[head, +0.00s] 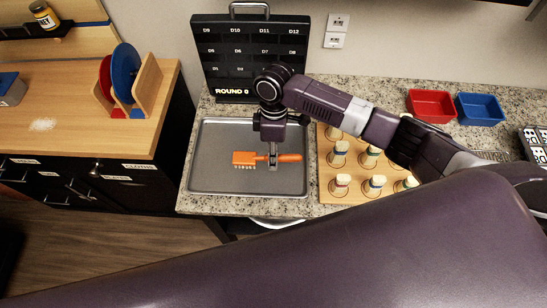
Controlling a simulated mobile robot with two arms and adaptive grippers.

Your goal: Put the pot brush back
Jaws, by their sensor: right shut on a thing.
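The orange pot brush (243,158) is over the grey tray (207,140). Its flat head points left and its handle right, with a row of pale bristle tufts showing below the head. My right gripper (272,163) points down and is shut on the brush between head and handle. I cannot tell whether the brush touches the tray or is just above it. My left gripper is not in view.
A black board (251,50) marked "ROUND 0" stands behind the tray. Right of the tray, a wooden board (327,185) holds several capped pieces, partly under my right arm. A red bin (431,105) and a blue bin (480,108) sit back right. A wooden rack (148,82) holds discs at left.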

